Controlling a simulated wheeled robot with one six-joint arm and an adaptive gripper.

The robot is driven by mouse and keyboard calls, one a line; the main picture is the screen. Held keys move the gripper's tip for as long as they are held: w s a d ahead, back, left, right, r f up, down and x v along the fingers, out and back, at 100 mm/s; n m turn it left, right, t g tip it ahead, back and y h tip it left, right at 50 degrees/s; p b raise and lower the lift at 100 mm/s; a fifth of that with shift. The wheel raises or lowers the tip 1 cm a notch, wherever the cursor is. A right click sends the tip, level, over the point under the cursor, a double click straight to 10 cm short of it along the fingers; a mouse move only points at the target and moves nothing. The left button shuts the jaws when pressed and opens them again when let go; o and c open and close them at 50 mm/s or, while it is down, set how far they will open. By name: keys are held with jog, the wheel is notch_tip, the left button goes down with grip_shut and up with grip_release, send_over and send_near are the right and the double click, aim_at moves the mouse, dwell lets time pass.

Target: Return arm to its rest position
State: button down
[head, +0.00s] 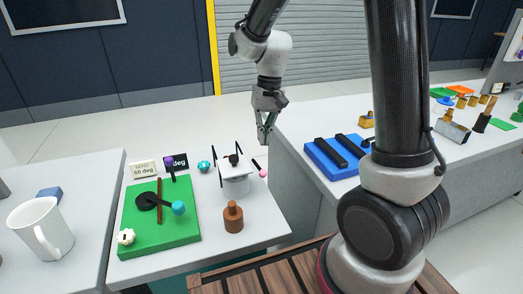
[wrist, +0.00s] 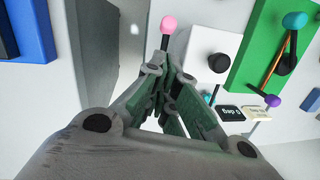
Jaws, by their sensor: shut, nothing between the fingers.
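My gripper (head: 265,132) hangs with its fingers pointing down, above the gap between the left table and the right table in the head view. In the wrist view its fingertips (wrist: 173,60) are together with nothing between them. My arm (head: 400,90) rises at the right of the head view and bends over to the gripper. The gripper is apart from the table tops and the objects on them.
The right table (head: 320,118) holds a blue tray (head: 318,152). Open floor lies behind.

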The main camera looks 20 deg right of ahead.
notch_tip(320, 180, up, 6)
jog(key=s+d+r+t, duration=0.2)
jog(key=s+d+r, duration=0.2)
jog(key=s, duration=0.6)
jog(key=s+d+r+n+t+h, duration=0.1)
jog(key=s+d+r+t, duration=0.2)
jog(key=s+d, duration=0.6)
jog(key=shift+s+r+n, duration=0.3)
jog(key=shift+s+r, duration=0.25)
jog(key=shift+r, duration=0.05)
dwell(0.8)
